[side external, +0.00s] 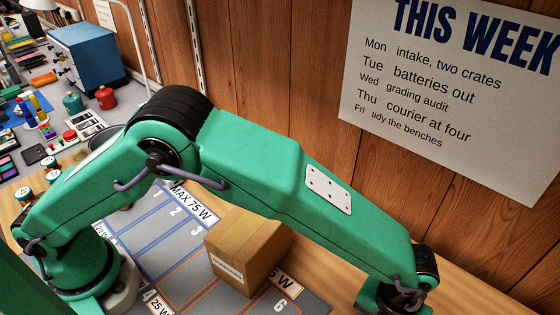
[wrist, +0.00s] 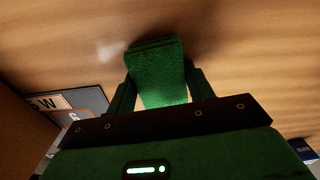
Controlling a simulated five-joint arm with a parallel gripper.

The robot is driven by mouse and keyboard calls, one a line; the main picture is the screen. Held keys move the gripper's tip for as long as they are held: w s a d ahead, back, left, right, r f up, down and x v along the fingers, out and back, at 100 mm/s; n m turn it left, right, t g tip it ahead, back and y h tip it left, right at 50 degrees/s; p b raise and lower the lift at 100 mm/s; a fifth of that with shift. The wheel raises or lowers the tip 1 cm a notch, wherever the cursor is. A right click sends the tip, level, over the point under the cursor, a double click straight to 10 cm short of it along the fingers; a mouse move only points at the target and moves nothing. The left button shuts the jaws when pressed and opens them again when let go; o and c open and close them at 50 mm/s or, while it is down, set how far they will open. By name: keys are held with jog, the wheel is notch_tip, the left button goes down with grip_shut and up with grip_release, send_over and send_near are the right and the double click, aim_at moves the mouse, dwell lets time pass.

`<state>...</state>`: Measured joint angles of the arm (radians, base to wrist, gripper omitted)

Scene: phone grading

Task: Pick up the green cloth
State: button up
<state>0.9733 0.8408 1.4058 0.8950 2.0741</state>
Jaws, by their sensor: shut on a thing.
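A folded green cloth (wrist: 157,65) is held between the two fingers of my gripper (wrist: 156,88) in the wrist view. My gripper is shut on it. The cloth is over or on the bare wooden bench; I cannot tell whether it touches the wood. In the side external view my arm reaches to the lower right, and the gripper's fingers and the cloth fall outside the picture or are hidden.
A cardboard box (side external: 243,252) stands on the grey numbered mat (side external: 160,247), beside my arm. The wooden wall (side external: 265,70) with a paper notice (side external: 450,90) rises behind. A blue box (side external: 95,55) and several small items crowd the far left. Bare wood surrounds the cloth.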

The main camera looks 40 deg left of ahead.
jog(key=shift+r, duration=0.15)
notch_tip(320, 180, up, 10)
jog(key=shift+f, duration=0.25)
jog(key=shift+r, duration=0.15)
dwell(0.7)
